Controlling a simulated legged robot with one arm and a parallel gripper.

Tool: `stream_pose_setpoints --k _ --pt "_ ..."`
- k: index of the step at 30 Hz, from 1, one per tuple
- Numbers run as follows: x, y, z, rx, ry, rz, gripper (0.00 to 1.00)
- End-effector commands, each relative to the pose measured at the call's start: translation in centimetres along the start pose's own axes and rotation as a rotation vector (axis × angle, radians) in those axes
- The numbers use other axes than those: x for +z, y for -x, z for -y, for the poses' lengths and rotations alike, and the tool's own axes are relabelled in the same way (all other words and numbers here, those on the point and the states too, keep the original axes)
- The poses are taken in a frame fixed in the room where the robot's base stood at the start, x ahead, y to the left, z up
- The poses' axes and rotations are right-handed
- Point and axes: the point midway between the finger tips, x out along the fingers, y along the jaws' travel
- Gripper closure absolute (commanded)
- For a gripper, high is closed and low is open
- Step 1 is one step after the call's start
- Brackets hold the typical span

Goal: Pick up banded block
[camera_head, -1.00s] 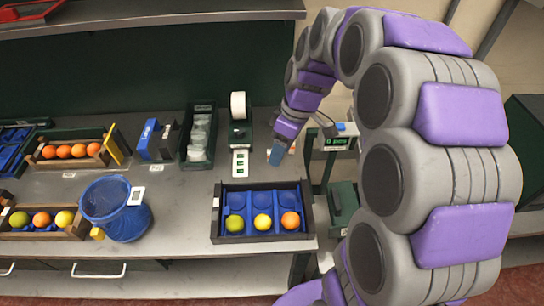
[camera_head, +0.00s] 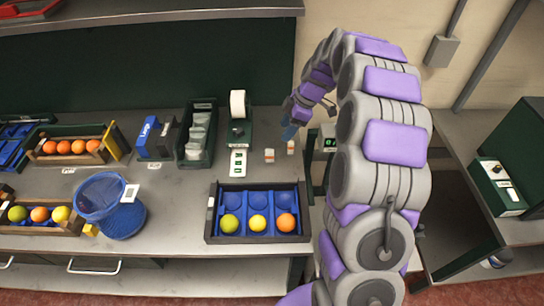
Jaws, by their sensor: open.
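Two small pale blocks with an orange band stand on the grey bench right of the label dispenser. One banded block (camera_head: 269,155) stands clear of my arm. The other banded block (camera_head: 290,147) is just below the blue tips of my gripper (camera_head: 289,132). My gripper points down and is open, with nothing seen in it. The tips are small here, and I cannot tell whether they touch that block.
A dark tray (camera_head: 208,226) with blue cups holds three fruits at the front. A blue mesh bin (camera_head: 122,221) stands to its left. A label dispenser (camera_head: 238,130), a scale with a green display (camera_head: 328,143) and an orange crate (camera_head: 39,160) stand nearby.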

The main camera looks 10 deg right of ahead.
Motion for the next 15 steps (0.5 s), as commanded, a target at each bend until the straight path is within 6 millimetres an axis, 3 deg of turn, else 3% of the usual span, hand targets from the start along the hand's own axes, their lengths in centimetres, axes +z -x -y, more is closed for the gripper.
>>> stream_pose_setpoints --k 1,9,15 --pt "-0.1 -1.3 0.1 -0.003 0.0 0.001 0.45" --pt "0.2 -6.7 0.0 -0.003 0.0 0.0 0.45" --pt "0.3 -9.2 -0.1 -0.003 -0.002 -0.003 0.45"
